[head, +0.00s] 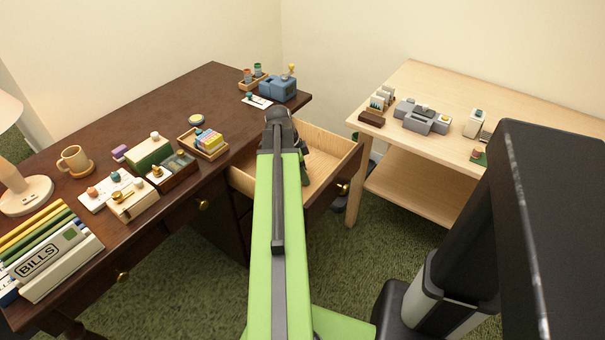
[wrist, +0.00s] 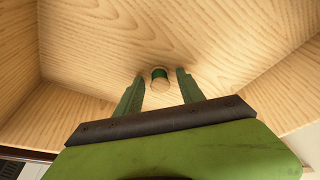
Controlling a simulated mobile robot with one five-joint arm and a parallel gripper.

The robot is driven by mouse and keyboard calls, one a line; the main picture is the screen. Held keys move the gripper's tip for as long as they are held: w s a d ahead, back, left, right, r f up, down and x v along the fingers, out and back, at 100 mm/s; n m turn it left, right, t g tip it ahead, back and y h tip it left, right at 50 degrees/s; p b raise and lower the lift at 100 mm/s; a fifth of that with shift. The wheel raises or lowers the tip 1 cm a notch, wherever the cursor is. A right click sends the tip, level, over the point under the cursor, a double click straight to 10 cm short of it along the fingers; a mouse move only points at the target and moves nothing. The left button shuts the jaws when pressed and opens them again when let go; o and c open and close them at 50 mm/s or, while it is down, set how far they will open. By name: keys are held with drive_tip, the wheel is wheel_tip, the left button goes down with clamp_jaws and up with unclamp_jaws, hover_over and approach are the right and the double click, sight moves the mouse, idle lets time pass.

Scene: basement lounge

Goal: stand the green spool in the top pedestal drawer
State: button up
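The top pedestal drawer (head: 335,160) of the dark desk is pulled open, with pale wood inside. In the wrist view, the green spool (wrist: 160,74) has a green wound middle and a pale wooden end facing the camera. It appears to stand upright on the drawer's bare floor (wrist: 215,35). My gripper (wrist: 160,76) points down into the drawer. Its two green fingers are apart, one on each side of the spool, with a visible gap on both sides. In the head view my arm covers part of the drawer, and I cannot make out the spool there.
The desk (head: 150,108) holds a rack with small spools (head: 253,82), a blue-grey device (head: 278,86), a tray of coloured pieces (head: 203,144), boxes and a mug (head: 75,160). A pale table (head: 455,85) stands right of the drawer. The drawer walls surround my gripper closely.

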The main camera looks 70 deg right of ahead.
drive_tip(key=p+v, duration=1.1)
drive_tip(key=v, duration=0.1)
drive_tip(key=shift+r+p, duration=0.2)
drive_tip(key=shift+p, duration=0.2)
drive_tip(key=shift+f, duration=0.1)
